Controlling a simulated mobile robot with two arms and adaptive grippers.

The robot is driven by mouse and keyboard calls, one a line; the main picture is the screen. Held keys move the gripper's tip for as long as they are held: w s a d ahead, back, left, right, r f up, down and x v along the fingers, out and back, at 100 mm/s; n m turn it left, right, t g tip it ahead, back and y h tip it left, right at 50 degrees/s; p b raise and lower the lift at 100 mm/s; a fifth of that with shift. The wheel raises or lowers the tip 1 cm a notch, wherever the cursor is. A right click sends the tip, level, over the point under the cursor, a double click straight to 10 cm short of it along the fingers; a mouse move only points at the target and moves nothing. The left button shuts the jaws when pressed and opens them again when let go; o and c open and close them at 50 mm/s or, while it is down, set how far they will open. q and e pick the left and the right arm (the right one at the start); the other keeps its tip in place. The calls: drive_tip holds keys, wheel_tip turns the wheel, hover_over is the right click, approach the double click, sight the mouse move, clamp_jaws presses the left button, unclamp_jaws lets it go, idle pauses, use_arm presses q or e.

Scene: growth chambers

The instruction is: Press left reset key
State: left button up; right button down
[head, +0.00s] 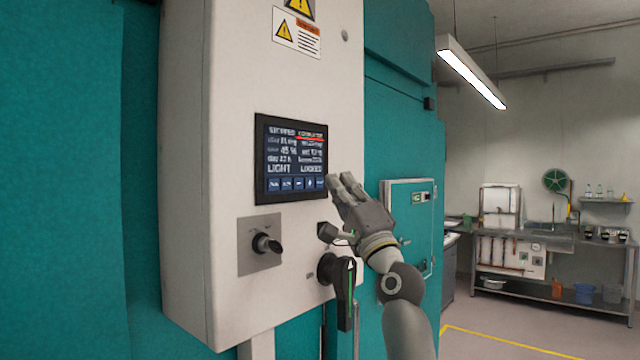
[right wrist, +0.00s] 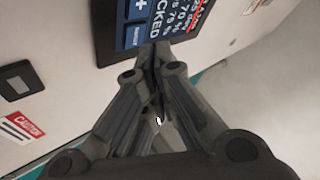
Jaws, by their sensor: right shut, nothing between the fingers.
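A dark touch screen (head: 291,158) sits on the white control cabinet and shows readings, the words LIGHT and LOCKED, and a row of small blue keys along its bottom. In the right wrist view a key labelled Reset (right wrist: 133,36) shows at the screen's end, beside a plus key (right wrist: 138,8). My right gripper (head: 341,178) is shut and empty, with its fingertips close to the screen's lower right corner. In the right wrist view its fingertips (right wrist: 155,50) overlap the screen's edge; I cannot tell whether they touch it. My left gripper is not in view.
A rotary knob (head: 266,243) on a grey plate and a black switch handle (head: 340,285) stick out from the white cabinet (head: 240,120) below the screen. A teal wall lies behind. A steel bench (head: 550,275) stands at the far right, with open floor before it.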

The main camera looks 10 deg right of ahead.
drive_tip(key=shift+w+a, duration=0.1)
drive_tip(key=shift+w, duration=0.05)
idle(0.8)
drive_tip(key=shift+w+a, duration=0.15)
drive_tip(key=shift+w, duration=0.05)
drive_tip(key=shift+w+a, duration=0.2)
idle(0.6)
drive_tip(key=shift+s+d, duration=0.1)
idle(0.4)
drive_tip(key=shift+s+d, duration=0.4)
drive_tip(key=shift+s, duration=0.05)
drive_tip(key=s+d, duration=0.1)
drive_tip(key=s, duration=0.1)
drive_tip(key=s+d, duration=0.2)
drive_tip(key=shift+p, duration=0.35)
